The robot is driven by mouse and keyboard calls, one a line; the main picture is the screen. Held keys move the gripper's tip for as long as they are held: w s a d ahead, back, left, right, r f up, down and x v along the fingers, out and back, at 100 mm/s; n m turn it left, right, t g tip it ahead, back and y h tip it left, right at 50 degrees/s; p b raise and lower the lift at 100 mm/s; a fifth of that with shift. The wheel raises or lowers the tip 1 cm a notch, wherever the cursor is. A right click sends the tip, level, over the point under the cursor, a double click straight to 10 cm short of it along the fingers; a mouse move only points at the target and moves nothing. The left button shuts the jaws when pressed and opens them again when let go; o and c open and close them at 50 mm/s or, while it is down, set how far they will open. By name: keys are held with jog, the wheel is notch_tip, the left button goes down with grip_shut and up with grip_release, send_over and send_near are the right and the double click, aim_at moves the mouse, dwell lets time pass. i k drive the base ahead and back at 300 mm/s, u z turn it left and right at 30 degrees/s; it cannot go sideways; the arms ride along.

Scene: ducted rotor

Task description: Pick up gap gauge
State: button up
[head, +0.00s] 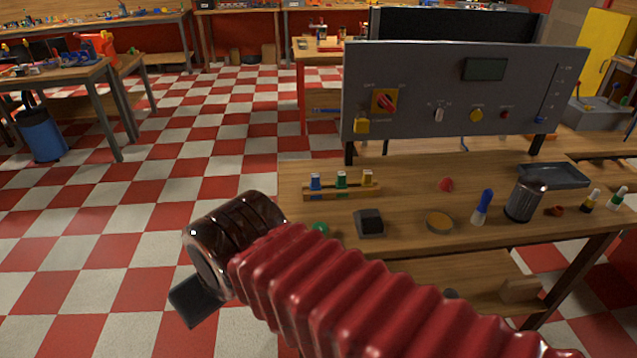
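I cannot tell for sure which thing is the gap gauge. A small wooden rack (340,191) at the left of the near workbench holds a blue, a green and a yellow upright piece. Right of my arm on the bench are a dark block (370,222), a round tan disc (439,223) and a blue-handled tool (483,206) standing upright. My gripper (196,300) is left of the bench, above the checkered floor and apart from everything. Only a dark finger part shows, so its opening is hidden.
A grey control panel (450,90) stands along the bench's back edge. A dark metal cup (525,201), a red cone (445,184), a black tray (554,175) and small bottles (618,197) are on the bench (405,190). A green knob (320,229) is by my arm. Open floor lies left.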

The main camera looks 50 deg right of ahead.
aim_at(340, 183)
jog(key=u, duration=0.9)
jog(key=k, duration=0.8)
jog(key=z, duration=1.4)
jog(key=i, duration=0.8)
